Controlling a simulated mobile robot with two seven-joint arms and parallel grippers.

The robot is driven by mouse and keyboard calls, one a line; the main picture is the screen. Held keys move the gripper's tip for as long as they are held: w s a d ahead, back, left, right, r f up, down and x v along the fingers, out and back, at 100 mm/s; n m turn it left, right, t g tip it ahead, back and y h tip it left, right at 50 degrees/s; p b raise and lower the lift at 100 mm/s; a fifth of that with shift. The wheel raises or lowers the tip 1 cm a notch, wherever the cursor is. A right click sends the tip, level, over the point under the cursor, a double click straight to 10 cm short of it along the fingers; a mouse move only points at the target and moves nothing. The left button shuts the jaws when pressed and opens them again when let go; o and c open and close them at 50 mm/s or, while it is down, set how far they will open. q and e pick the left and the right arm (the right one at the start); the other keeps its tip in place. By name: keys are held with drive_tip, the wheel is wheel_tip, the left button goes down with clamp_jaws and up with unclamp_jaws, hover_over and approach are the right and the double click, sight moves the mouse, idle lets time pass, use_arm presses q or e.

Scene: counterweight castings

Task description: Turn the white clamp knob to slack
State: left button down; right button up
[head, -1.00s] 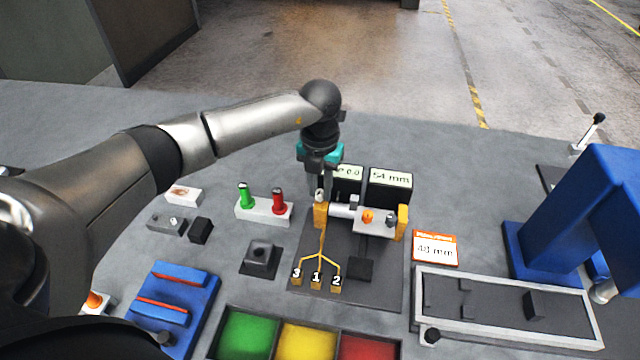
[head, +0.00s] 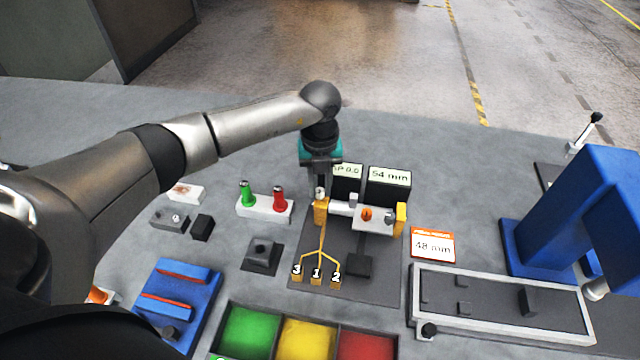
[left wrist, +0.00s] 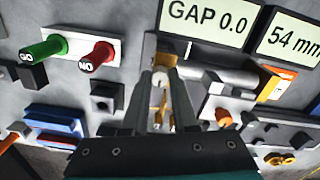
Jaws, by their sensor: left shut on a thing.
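The clamp fixture stands mid-table on a dark plate (head: 350,275), with yellow end brackets (head: 401,219) and a white barrel (head: 340,209). The small white clamp knob (head: 320,193) sits at the top of the left yellow bracket (head: 320,213). My left gripper (head: 320,188) reaches down to it from above and is shut on it. An orange knob (head: 367,215) sits on the fixture's white block. My right gripper is not in view.
Behind the fixture stand two displays, one reading GAP 0.0 (left wrist: 210,18) and one reading 54 mm (head: 389,177). A green and a red plug (head: 279,198) stand to the left. A 48 mm card (head: 433,245) and a grey tray (head: 505,326) are right; coloured bins (head: 309,335) are in front.

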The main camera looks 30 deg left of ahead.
sight(320, 190)
use_arm(q)
drive_tip(key=c, duration=0.7)
unclamp_jaws()
wheel_tip(320, 190, up, 15)
drive_tip(key=shift+r+b, duration=0.15)
drive_tip(key=shift+b, duration=0.3)
